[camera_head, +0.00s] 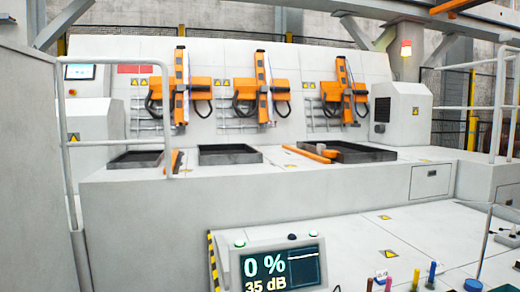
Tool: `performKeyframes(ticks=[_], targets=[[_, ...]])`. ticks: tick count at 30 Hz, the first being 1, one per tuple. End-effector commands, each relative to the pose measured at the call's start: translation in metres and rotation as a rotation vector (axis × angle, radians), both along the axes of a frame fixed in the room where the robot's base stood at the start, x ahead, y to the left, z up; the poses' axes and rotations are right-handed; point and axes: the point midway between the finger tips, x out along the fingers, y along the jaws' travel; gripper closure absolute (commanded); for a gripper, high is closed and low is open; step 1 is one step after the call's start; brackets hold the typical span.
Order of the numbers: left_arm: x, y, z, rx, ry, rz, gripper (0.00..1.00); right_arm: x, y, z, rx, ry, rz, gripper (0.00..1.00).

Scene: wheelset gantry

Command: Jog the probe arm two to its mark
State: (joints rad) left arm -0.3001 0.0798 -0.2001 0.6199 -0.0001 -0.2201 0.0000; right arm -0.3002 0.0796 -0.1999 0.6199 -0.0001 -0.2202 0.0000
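Three orange probe arms hang on the sloped white panel of the gantry: a left one (180,88), a middle one (264,90) and a right one (347,92). A mark for an arm cannot be made out. A display box (279,266) in front reads "0 %" and "35 dB", with small green buttons on top. Neither of my grippers is in view.
Dark trays (228,154) lie on the white bench below the arms. An orange tool (307,154) lies by the right tray. Several coloured pegs (432,275) stand at the lower right, near a thin upright rod (486,243). White railings (66,150) stand at both sides.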

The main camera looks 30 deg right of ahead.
Motion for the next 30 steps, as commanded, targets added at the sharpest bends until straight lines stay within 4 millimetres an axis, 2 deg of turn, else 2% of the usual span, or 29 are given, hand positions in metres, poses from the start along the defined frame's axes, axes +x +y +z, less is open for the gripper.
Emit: performKeyframes(ticks=[14, 17, 27, 30], targets=[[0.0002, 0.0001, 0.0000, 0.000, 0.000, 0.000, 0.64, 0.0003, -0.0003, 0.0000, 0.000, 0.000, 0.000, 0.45], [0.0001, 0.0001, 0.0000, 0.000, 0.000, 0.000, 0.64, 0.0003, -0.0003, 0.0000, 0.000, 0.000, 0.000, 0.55], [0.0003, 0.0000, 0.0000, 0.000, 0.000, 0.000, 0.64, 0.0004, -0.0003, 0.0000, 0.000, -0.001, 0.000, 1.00], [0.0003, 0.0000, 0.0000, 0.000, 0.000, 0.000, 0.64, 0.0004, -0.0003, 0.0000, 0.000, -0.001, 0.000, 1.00]])
